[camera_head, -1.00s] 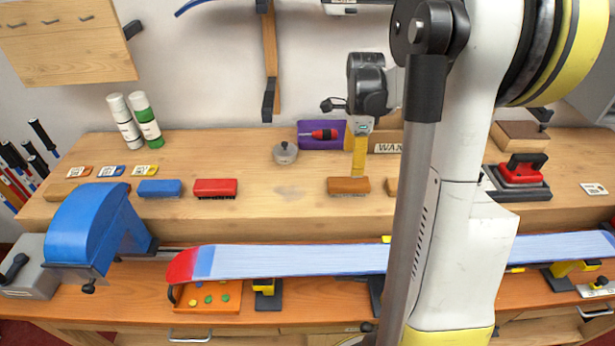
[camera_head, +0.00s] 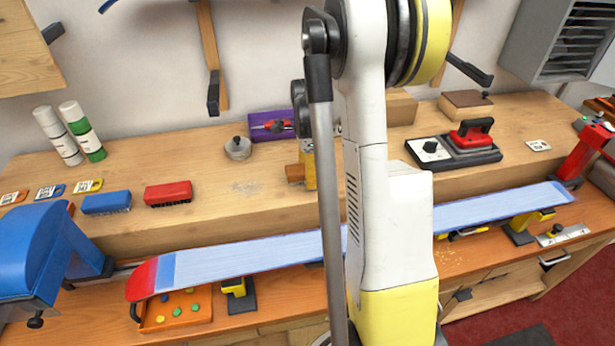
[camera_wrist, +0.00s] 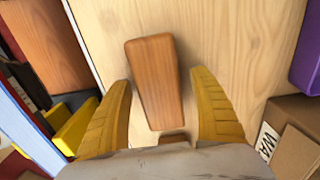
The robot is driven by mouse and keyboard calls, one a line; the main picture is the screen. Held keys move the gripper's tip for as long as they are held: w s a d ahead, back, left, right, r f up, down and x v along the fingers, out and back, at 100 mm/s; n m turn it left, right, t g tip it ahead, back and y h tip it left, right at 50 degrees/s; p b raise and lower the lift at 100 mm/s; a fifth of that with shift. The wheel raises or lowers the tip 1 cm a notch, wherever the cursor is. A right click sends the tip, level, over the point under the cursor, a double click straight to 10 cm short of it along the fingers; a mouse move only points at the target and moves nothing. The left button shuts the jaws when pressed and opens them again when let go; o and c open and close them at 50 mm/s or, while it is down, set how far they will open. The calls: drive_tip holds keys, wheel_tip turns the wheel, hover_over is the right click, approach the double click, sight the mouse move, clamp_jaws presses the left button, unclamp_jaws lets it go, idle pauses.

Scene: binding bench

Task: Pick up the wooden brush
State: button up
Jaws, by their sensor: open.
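The wooden brush (camera_wrist: 155,80) lies on the pale wooden shelf of the bench in the wrist view. My gripper (camera_wrist: 160,108) is open, with one yellow finger on each side of the brush and visible gaps between the fingers and the wood. Nothing is held. In the head view, the brush (camera_head: 295,173) shows only in part, its right side hidden by my gripper (camera_head: 309,180) and arm.
A blue brush (camera_head: 106,203) and a red brush (camera_head: 168,193) lie to the left on the shelf. A round tin (camera_head: 238,148) and a purple pack (camera_head: 270,124) stand behind.

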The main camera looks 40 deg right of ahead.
drive_tip(key=c, duration=1.4)
drive_tip(key=shift+o, duration=0.2)
drive_tip(key=shift+r, duration=0.15)
drive_tip(key=shift+r, duration=0.3)
drive_tip(key=r, duration=0.1)
drive_tip(key=r+p, duration=0.2)
drive_tip(key=r, duration=0.1)
drive_tip(key=shift+s+d, duration=0.1)
drive_tip(key=shift+d, duration=0.15)
drive_tip(key=s+d+r+p, duration=0.1)
drive_tip(key=d+r+p, duration=0.2)
drive_tip(key=d+r, duration=0.3)
drive_tip(key=d, duration=0.5)
drive_tip(key=shift+s, duration=0.25)
drive_tip(key=shift+r, duration=0.1)
